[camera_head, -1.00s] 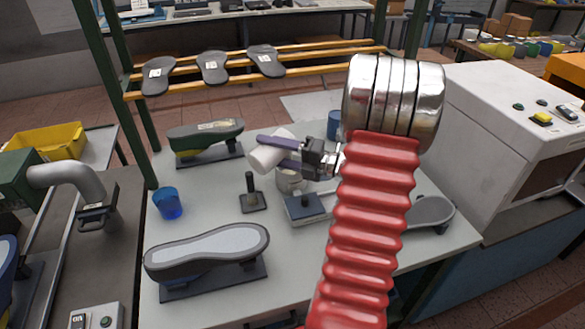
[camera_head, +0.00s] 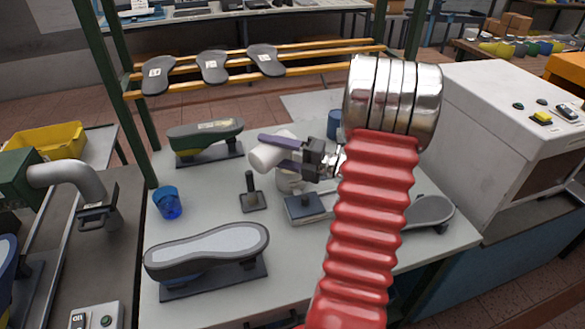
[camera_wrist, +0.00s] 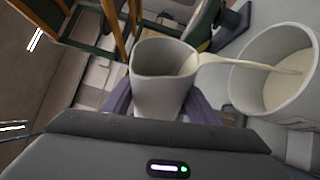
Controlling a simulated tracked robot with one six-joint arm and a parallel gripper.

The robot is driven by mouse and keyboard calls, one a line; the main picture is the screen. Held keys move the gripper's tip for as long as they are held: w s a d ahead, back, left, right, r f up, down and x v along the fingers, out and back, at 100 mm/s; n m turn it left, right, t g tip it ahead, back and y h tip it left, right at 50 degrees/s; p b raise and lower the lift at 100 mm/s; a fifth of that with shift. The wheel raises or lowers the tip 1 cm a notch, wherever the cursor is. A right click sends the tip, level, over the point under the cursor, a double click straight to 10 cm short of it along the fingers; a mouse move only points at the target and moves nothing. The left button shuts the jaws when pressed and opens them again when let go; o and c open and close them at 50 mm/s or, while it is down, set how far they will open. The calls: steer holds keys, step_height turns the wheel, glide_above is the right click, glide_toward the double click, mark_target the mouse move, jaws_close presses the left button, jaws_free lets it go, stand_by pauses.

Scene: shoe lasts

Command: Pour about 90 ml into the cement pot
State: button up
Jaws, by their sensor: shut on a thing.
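My gripper (camera_head: 280,150) has its purple fingers shut on a pale grey-white jug (camera_head: 265,158), held tilted above the worktable. In the wrist view the jug (camera_wrist: 163,92) sits between the fingers, and a thin cream stream (camera_wrist: 245,65) runs from its lip into the cement pot (camera_wrist: 238,82). The pot is wide, pale and round, with cream liquid (camera_wrist: 287,83) inside. The stream lands inside its rim. In the head view the pot (camera_head: 288,182) stands below the jug and is partly hidden by the jug and gripper.
A blue cup (camera_head: 168,203) stands at left, another (camera_head: 334,125) behind my gripper. A post on a base (camera_head: 251,192), a flat block (camera_head: 307,206), a green shoe last (camera_head: 206,138) and a large sole-up shoe (camera_head: 207,252) are around the pot. A white machine (camera_head: 500,110) stands at right.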

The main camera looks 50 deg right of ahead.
steer(key=shift+d, duration=0.1)
stand_by(0.3)
steer(key=shift+a+r+n+g, duration=0.4)
steer(key=shift+r+n+g, duration=0.1)
steer(key=shift+n, duration=0.6)
steer(key=shift+f+n+h, duration=0.3)
steer(key=shift+f+n, duration=0.4)
steer(key=shift+g, duration=0.3)
steer(key=shift+r+n+h, duration=0.25)
steer(key=shift+n+h, duration=0.05)
steer(key=shift+n, duration=0.5)
